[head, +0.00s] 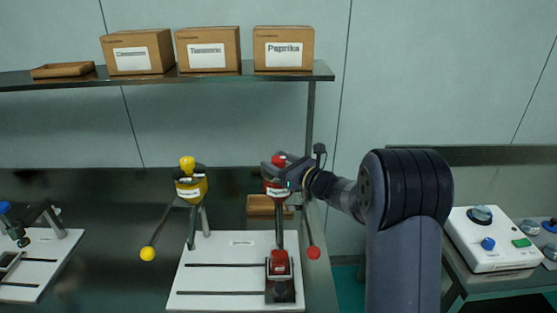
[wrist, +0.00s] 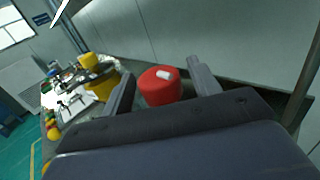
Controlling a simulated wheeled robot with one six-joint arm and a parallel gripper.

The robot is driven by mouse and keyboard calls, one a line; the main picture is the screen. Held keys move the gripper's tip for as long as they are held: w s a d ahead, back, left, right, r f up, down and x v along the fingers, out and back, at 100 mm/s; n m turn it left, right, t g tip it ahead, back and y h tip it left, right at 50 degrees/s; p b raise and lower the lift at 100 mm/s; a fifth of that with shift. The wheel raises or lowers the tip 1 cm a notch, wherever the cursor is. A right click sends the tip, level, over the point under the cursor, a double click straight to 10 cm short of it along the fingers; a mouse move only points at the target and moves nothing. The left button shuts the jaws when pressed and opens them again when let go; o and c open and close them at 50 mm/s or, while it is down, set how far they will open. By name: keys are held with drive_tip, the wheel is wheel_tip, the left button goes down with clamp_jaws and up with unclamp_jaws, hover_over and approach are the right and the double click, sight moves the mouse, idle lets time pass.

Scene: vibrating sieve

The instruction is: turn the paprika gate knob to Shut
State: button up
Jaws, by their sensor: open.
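The red paprika gate knob (head: 278,161) sits on top of the red gate body labelled Paprika (head: 276,192) in the head view. In the wrist view the red knob (wrist: 157,88) shows as a round cap with a white mark near its far edge. My gripper (wrist: 160,72) is open, with one finger on each side of the knob and a visible gap to both. In the head view my gripper (head: 287,166) comes in from the right at knob height and partly covers the gate. The Shut marking cannot be made out.
A yellow gate with a yellow knob (head: 187,162) stands left of the red one. Levers with a yellow ball (head: 147,254) and a red ball (head: 313,253) hang beside them. A shelf (head: 222,78) with labelled boxes is above. A white control box (head: 492,240) stands right.

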drive_tip(key=shift+c, duration=0.6)
drive_tip(key=c, duration=0.8)
drive_tip(key=shift+c, duration=0.2)
